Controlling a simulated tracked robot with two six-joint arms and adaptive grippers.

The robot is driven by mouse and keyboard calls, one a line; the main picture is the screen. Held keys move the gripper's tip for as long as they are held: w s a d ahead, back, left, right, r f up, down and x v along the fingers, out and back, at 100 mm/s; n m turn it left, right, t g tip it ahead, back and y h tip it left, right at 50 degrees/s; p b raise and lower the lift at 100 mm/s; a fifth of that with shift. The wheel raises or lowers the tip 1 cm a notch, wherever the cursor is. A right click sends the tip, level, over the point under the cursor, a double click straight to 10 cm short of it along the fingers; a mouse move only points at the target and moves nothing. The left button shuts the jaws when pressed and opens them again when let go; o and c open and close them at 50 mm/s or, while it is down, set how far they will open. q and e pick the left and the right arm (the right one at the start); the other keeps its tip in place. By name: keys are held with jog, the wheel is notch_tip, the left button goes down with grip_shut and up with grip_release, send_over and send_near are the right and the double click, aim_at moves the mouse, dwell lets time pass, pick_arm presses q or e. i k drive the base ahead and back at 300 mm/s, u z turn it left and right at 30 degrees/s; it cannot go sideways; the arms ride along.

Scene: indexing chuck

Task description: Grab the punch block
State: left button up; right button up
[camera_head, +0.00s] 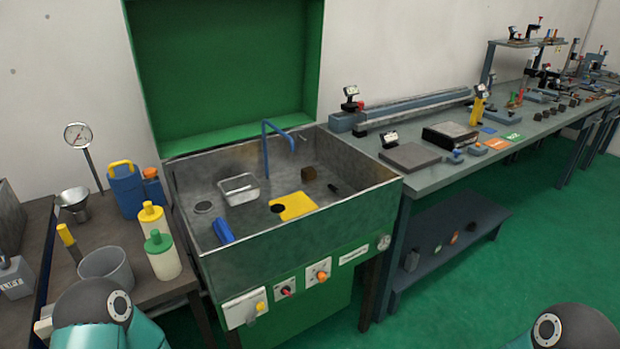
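I cannot tell for sure which thing is the punch block. A small dark brown block (308,173) lies in the metal wash basin (350,199), near its back wall. On the grey bench to the right there is a larger dark block (449,134), and several small dark blocks lie farther along. Parts of my two arms show at the bottom left and bottom right edges. Neither of my grippers is in view.
The basin also holds a wire basket (239,188), a yellow mat (295,206) and a blue item (223,231). A green lid (225,70) stands open behind. Bottles and a grey bucket (106,267) crowd the left table. A grey flat plate (409,157) lies on the bench.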

aim_at(309, 173)
jog(key=z, duration=0.05)
jog(key=k, duration=0.45)
jog(key=u, duration=0.3)
jog(key=i, duration=0.15)
jog(key=z, duration=2.1)
jog(key=i, duration=2.25)
jog(key=u, duration=3.55)
